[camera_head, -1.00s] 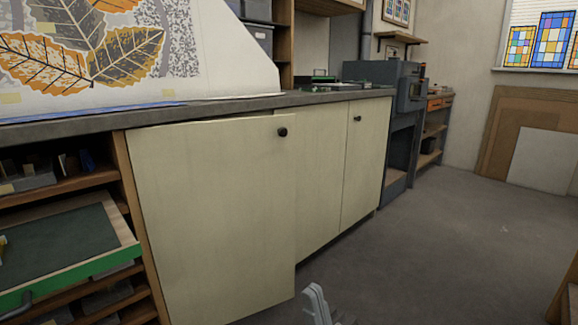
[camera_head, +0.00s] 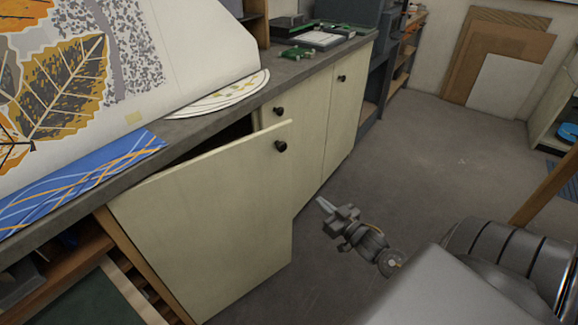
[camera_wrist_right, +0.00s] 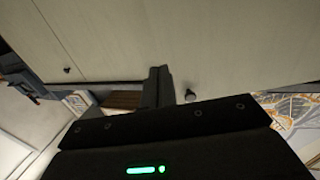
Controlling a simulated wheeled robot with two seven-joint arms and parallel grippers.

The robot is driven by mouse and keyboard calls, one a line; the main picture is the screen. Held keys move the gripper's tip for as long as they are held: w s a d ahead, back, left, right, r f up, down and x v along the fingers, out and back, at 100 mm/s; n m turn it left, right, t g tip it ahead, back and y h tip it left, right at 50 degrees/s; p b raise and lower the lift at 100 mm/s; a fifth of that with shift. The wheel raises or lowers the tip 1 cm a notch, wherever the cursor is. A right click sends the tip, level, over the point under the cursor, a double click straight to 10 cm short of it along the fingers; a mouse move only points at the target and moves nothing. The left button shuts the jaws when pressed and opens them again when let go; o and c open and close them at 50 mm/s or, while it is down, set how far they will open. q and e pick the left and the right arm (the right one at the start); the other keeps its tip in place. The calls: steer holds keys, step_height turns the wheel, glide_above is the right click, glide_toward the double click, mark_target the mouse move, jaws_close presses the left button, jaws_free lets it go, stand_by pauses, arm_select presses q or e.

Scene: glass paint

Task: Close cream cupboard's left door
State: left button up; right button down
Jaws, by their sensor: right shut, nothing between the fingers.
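The cream cupboard's left door (camera_head: 215,215) stands ajar in the head view, with a dark gap behind its top edge. My left gripper is out of view.
A grey countertop (camera_head: 195,135) runs above the doors, with a blue patterned sheet (camera_head: 85,185) and round paper pieces (camera_head: 222,95) on it. Open wooden shelving (camera_head: 85,255) stands left of the door. The grey floor (camera_head: 430,150) to the right is clear. Boards (camera_head: 500,55) lean on the far wall.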

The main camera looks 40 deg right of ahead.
mark_target(289, 175)
steer(key=w, duration=1.4)
steer(key=shift+a, duration=0.1)
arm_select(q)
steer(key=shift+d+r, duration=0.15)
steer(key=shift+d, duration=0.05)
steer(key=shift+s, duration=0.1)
arm_select(e)
steer(key=shift+s, duration=0.1)
